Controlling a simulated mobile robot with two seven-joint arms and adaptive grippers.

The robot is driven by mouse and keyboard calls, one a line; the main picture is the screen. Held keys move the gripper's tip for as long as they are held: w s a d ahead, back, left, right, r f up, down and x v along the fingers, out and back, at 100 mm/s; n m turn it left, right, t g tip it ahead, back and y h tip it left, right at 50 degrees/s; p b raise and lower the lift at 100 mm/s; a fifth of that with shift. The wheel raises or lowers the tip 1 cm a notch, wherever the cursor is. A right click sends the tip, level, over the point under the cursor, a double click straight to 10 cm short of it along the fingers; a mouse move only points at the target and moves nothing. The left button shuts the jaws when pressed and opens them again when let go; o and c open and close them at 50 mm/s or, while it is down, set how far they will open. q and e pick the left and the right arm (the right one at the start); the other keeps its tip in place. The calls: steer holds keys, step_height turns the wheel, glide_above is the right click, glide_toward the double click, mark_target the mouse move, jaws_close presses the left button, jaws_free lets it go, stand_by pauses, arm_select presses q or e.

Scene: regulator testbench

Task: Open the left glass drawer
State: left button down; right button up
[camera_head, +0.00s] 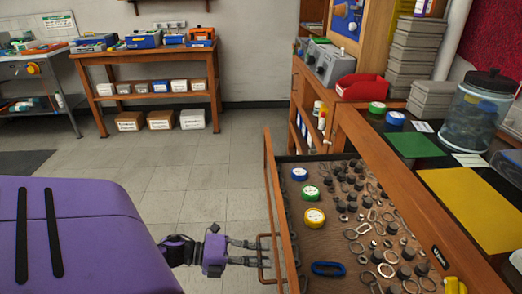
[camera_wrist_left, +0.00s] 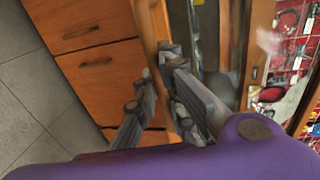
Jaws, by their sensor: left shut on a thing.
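The glass drawer (camera_head: 334,238) stands pulled out from the wooden bench, its inside showing from above. It holds tape rolls, metal rings and small dark fittings. Its wooden front panel (camera_head: 277,205) faces left and carries a thin bar handle (camera_head: 266,270). My left gripper (camera_head: 258,252) reaches in from the left and is shut on the handle. In the wrist view, the left gripper (camera_wrist_left: 165,88) has its fingers on either side of the wooden front's edge (camera_wrist_left: 150,35); the handle itself is hard to make out there. My right gripper is not in view.
The bench top (camera_head: 425,185) holds a green mat (camera_head: 413,143), a yellow mat (camera_head: 474,208), a clear jar (camera_head: 476,105) and a red bin (camera_head: 361,87). More wooden drawers (camera_wrist_left: 100,75) lie in the wrist view. The tiled floor (camera_head: 200,180) left of the drawer is clear.

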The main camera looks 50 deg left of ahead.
arm_select(q)
steer(key=c, duration=1.9)
jaws_free()
steer(key=shift+o, duration=0.4)
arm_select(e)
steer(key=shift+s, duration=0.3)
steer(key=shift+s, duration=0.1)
arm_select(q)
steer(key=shift+s+a, duration=0.2)
steer(key=shift+s, duration=0.05)
steer(key=v, duration=1.1)
steer(key=shift+s, duration=0.15)
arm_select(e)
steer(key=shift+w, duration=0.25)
arm_select(q)
steer(key=shift+r, duration=0.1)
